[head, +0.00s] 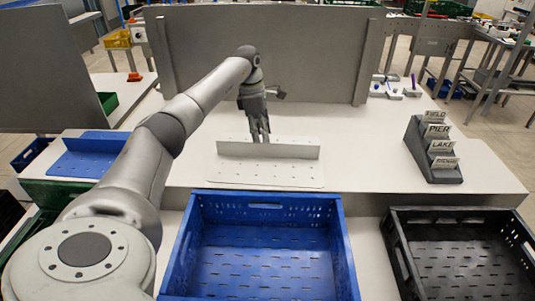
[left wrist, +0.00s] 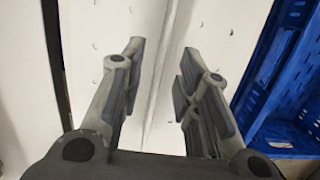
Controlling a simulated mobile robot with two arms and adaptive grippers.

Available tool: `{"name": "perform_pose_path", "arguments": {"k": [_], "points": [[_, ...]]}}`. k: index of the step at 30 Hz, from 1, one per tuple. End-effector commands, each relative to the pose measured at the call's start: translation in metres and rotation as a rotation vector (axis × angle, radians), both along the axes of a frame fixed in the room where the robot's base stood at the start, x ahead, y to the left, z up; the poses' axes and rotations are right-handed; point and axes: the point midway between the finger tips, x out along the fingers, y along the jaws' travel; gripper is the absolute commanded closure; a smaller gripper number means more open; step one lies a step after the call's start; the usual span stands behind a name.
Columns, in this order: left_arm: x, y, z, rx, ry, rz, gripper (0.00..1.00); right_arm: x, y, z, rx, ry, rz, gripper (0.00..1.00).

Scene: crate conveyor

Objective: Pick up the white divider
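The white divider (head: 262,174) lies on the white table behind the blue crate. It has a flat base with small holes and an upright wall along its back. My left gripper (head: 260,138) points down at the top of that wall, near its middle. In the left wrist view the divider's wall (left wrist: 171,45) is seen nearly edge-on. It runs between the two spread fingers of my left gripper (left wrist: 160,88), with visible gaps on both sides. Whether the fingertips reach below the wall's top edge is hard to tell. My right gripper is in neither view.
An empty blue crate (head: 263,201) stands in front, with an empty black crate (head: 395,250) to its right. A grey stepped stand with word cards (head: 433,165) is at the table's right. A tall grey panel (head: 262,50) rises behind. A blue perforated piece (head: 85,160) lies at left.

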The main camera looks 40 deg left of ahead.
Motion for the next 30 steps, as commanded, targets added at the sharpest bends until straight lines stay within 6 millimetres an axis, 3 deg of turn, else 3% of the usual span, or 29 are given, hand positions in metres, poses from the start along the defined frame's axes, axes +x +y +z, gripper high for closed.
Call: {"name": "perform_pose_path", "arguments": {"k": [7,12,20,27,30], "points": [[0.008,-0.016,-0.025,-0.002,0.003,-0.002,0.70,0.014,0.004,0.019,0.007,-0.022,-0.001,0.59],[0.010,-0.017,-0.046,-0.001,0.001,0.001,0.70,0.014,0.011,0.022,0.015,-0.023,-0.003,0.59],[0.010,-0.017,-0.049,0.000,0.000,0.000,0.70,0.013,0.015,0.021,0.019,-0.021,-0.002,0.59],[0.010,-0.017,-0.049,0.001,-0.001,0.000,0.99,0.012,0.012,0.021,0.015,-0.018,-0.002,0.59],[0.010,-0.017,-0.049,0.001,-0.001,0.000,1.00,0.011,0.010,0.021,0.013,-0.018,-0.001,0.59]]}}
